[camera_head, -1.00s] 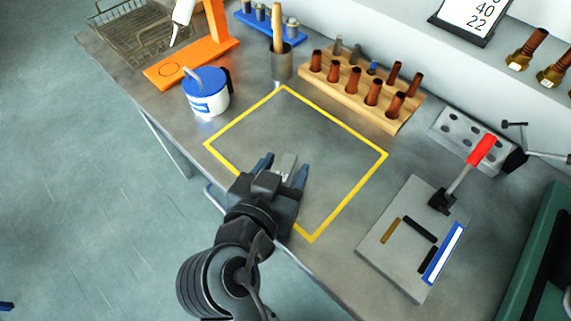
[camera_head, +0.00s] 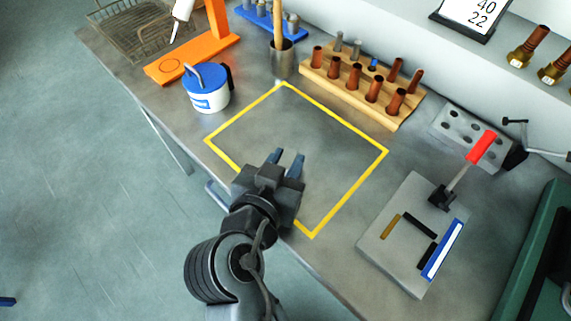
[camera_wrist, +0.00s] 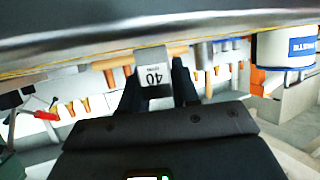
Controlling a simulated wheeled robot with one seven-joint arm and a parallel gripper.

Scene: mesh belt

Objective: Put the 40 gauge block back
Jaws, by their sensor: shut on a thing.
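The 40 gauge block (camera_wrist: 153,72) is a pale grey piece with a printed 40. It shows between my two fingers in the wrist view. My gripper (camera_head: 288,158) is shut on it over the front part of the yellow-outlined square on the bench.
A grey plate (camera_head: 383,262) with dark slots and a red-handled lever (camera_head: 482,148) lies at right. A wooden rack (camera_head: 338,86) of brown-handled tools, a blue-lidded canister (camera_head: 207,90) and an orange stand (camera_head: 193,59) stand behind. The yellow square (camera_head: 310,236) is otherwise clear.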

